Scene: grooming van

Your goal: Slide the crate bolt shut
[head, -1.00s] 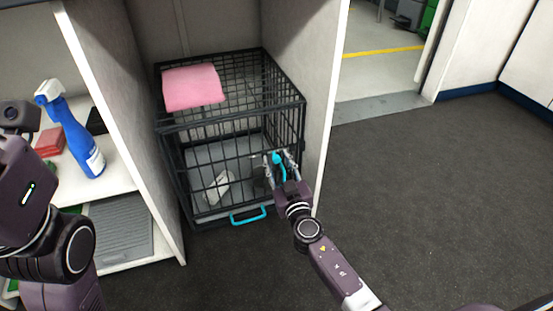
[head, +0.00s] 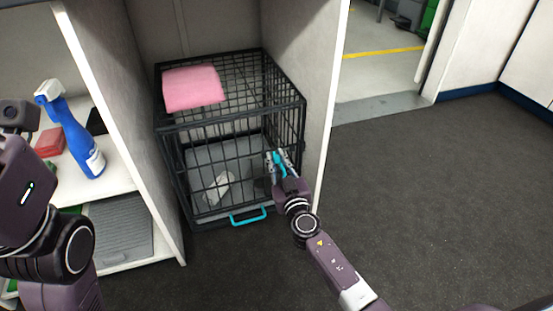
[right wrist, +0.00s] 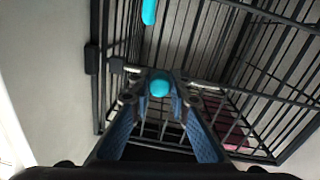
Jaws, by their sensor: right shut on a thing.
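The black wire crate (head: 302,104) stands in a bay between white panels, its barred front towards me. The crate bolt has a turquoise knob (right wrist: 159,86), seen between the fingertips in the right wrist view. My right gripper (head: 276,161) is shut on this knob at the right side of the crate front. The gripper also shows in the right wrist view (right wrist: 158,92), with a fingertip on each side of the knob. The bolt's bar and catch are mostly hidden in the head view. My left arm shows at the left edge, but its gripper is out of view.
A pink folded towel (head: 192,87) lies on the crate top. A turquoise handle (head: 248,216) sticks out low at the crate front. A white panel (head: 322,100) stands close right of the crate. A blue spray bottle (head: 73,130) stands on the left shelf. The dark floor at right is clear.

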